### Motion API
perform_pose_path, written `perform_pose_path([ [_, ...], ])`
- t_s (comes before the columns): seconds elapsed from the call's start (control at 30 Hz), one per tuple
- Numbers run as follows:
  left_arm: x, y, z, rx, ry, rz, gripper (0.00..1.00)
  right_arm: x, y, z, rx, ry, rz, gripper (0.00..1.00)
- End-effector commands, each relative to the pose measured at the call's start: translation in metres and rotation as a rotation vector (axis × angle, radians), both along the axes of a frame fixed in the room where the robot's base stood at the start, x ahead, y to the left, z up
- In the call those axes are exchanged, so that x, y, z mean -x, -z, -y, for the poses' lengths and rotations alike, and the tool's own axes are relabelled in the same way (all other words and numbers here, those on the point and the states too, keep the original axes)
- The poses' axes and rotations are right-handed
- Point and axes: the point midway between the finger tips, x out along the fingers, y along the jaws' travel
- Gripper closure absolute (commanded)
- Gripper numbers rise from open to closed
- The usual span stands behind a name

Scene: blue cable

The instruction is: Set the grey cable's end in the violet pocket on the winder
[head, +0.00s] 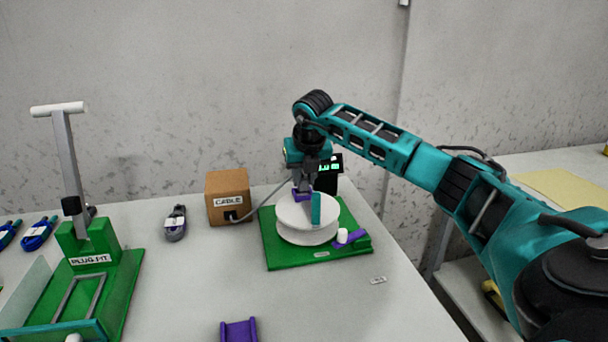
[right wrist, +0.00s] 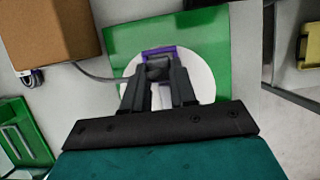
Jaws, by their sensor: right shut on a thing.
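The winder has a white drum (head: 307,222) on a green base (head: 282,256). The violet pocket (head: 302,196) is at the drum's far edge, and it also shows in the right wrist view (right wrist: 160,49). The grey cable (head: 263,205) runs from the cardboard box up to my right gripper (head: 305,187). In the right wrist view the gripper (right wrist: 158,76) is shut on the cable's dark end (right wrist: 158,67), right at the pocket. I cannot tell whether the end sits inside the pocket or just above it. My left gripper is not in view.
The box labelled CABLE (head: 228,188) stands left of the winder. A dark display (head: 328,170) is behind it. A violet arm with a white knob (head: 342,236) is at the base's front right. A green plug fixture (head: 92,255) stands left. A violet holder (head: 239,331) lies in front.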

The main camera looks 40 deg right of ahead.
Motion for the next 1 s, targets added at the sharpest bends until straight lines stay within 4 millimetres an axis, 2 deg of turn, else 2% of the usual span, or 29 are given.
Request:
perform_pose_path([
  [1.0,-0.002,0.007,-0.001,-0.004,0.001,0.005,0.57,0.0,0.016,0.0,0.0,0.0,0.0,1.0],
])
